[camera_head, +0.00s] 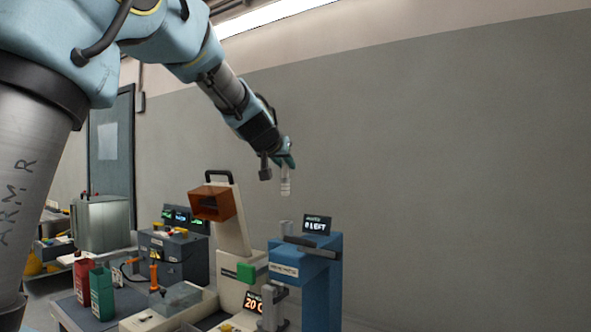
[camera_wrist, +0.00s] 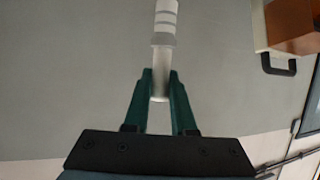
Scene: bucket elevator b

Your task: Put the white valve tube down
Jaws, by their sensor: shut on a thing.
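The white valve tube (camera_wrist: 165,38) is a slim pale cylinder with grey bands. In the wrist view its lower end sits between the two green fingers of my gripper (camera_wrist: 160,88), which is shut on it. In the head view the tube (camera_head: 285,185) hangs roughly upright below my gripper (camera_head: 286,166), in the air against the grey wall. Its free end appears above the blue machine (camera_head: 305,275) and apart from it. The fingers' contact with the tube is too small to see in the head view.
The blue machine carries a small display (camera_head: 317,225). Left of it stands a cream machine with an orange hood (camera_head: 212,203). A red bin (camera_head: 81,283) and a green bin (camera_head: 102,292) stand on the bench at lower left. The space right of the blue machine looks clear.

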